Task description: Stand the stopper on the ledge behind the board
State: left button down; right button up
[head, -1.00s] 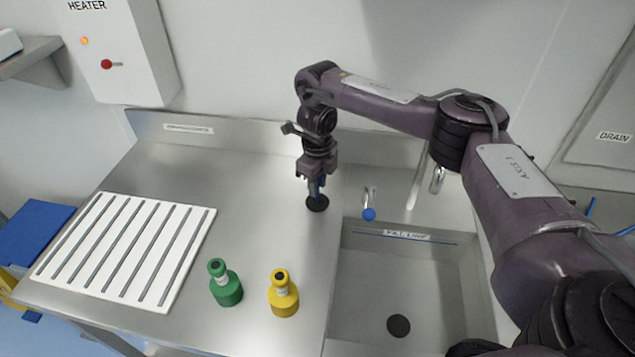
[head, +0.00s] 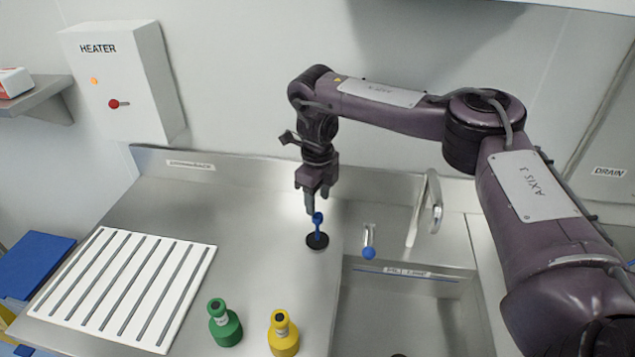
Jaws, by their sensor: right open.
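The stopper (head: 317,241), a black disc with an upright blue handle, stands on the steel counter just left of the sink. My right gripper (head: 314,207) is open directly above it, its fingers near the top of the blue handle. Whether a finger still touches the handle cannot be told. The white grooved board (head: 125,287) lies flat on the counter at the left. Behind it, the raised steel back edge (head: 240,170) runs along the wall with a small label too blurred to read. My left gripper is not in view.
A green bottle (head: 224,326) and a yellow bottle (head: 283,338) stand at the counter's front. The sink (head: 405,310), with a tap (head: 433,195) and a blue-knobbed lever (head: 369,252), lies to the right. The heater box (head: 125,85) hangs on the wall. The counter behind the board is clear.

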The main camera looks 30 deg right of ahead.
notch_tip(320, 180, up, 4)
jog(key=shift+r, duration=0.1)
dwell(0.6)
